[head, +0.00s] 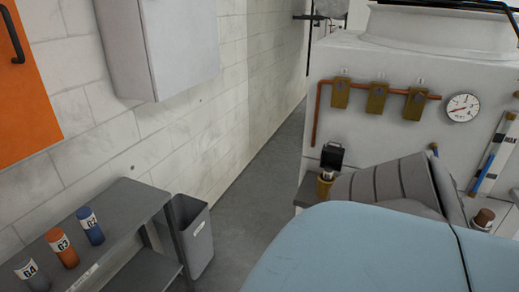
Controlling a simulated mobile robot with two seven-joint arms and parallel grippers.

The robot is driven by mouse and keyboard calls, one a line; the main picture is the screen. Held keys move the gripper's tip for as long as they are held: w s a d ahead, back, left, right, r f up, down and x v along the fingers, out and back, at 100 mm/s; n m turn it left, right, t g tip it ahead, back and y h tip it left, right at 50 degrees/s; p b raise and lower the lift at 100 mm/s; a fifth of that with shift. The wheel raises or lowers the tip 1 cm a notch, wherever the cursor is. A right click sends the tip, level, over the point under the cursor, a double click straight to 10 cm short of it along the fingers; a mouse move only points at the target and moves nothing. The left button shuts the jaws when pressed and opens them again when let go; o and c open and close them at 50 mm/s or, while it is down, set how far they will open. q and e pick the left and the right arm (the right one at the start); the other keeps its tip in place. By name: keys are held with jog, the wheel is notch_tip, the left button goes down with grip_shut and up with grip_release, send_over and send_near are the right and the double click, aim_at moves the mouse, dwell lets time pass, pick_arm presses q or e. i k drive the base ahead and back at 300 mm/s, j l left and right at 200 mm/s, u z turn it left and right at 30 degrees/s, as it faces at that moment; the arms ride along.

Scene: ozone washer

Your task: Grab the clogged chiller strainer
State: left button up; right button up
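No part that I can name for sure as the clogged chiller strainer shows. A white machine (400,75) stands at the right, with a copper pipe (352,88) carrying several brass blocks (376,98) and a round gauge (462,107). Low on its front ledge is a small brass fitting (325,184) with a pale top, beside a black piece (332,155). A brown-capped fitting (484,217) sits farther right. A large pale blue surface and a grey ribbed part cover much of the ledge.
A grey bench (128,204) at left holds labelled grey (30,272), orange (62,249) and blue (90,228) cylinders. A grey bin (187,235) stands beside it. A grey cabinet (160,45) and an orange panel (18,90) are on the wall. Clear floor (245,205) runs between wall and machine.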

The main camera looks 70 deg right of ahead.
aim_at(327, 176)
jog(key=z, duration=2.6)
jog(key=i+j, duration=0.1)
